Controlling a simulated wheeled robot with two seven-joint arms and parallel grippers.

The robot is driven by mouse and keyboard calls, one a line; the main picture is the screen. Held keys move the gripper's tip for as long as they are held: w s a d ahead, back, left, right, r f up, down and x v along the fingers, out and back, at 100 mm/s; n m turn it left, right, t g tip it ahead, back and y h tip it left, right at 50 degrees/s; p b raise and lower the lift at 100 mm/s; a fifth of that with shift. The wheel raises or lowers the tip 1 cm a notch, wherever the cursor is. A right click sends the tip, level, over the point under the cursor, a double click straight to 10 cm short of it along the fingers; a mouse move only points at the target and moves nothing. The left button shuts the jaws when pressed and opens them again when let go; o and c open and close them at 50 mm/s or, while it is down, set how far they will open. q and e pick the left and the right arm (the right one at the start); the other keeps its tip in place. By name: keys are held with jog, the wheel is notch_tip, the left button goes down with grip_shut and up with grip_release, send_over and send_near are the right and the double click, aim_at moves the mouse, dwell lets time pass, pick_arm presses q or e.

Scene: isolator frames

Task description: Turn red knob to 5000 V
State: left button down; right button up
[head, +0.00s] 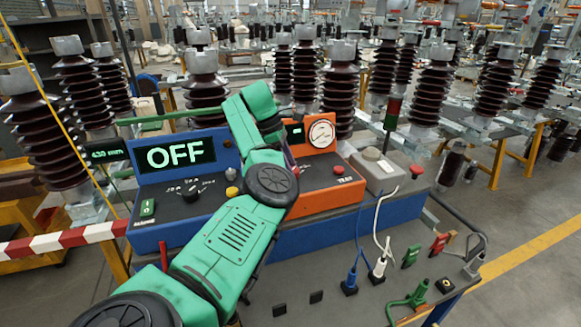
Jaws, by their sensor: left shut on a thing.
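The orange test unit (325,190) stands on the blue bench, with a round dial gauge (321,133) and a small display (295,132) on its upright face. My green left arm reaches across from the lower left, and its wrist bends down over the left part of this unit. My left gripper (290,160) is mostly hidden by the arm and is shut at the unit's panel, where a little reddish part shows. The red knob is largely covered, and its pointer and scale cannot be read. My right gripper is not in view.
A blue unit (160,230) left of the arm has a display (175,155) reading OFF and a black selector knob (190,193). A red button (339,170) is on the orange panel. A grey box (378,172), cables and plugs stand at right. Brown insulators surround the bench.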

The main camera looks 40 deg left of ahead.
pick_arm(q)
jog(key=shift+w+a+r+m+g+h+p, duration=0.15)
jog(key=shift+m+g+p, duration=0.1)
jog(key=shift+m+p, duration=0.4)
jog(key=shift+s+d+r+m+g+h+p, duration=0.15)
jog(key=shift+m+g+p, duration=0.15)
jog(key=shift+m, duration=0.65)
jog(key=shift+w+a+f, duration=0.1)
jog(key=shift+w+f, duration=0.05)
jog(key=shift+c, duration=1.5)
grip_release()
jog(key=shift+f, duration=0.15)
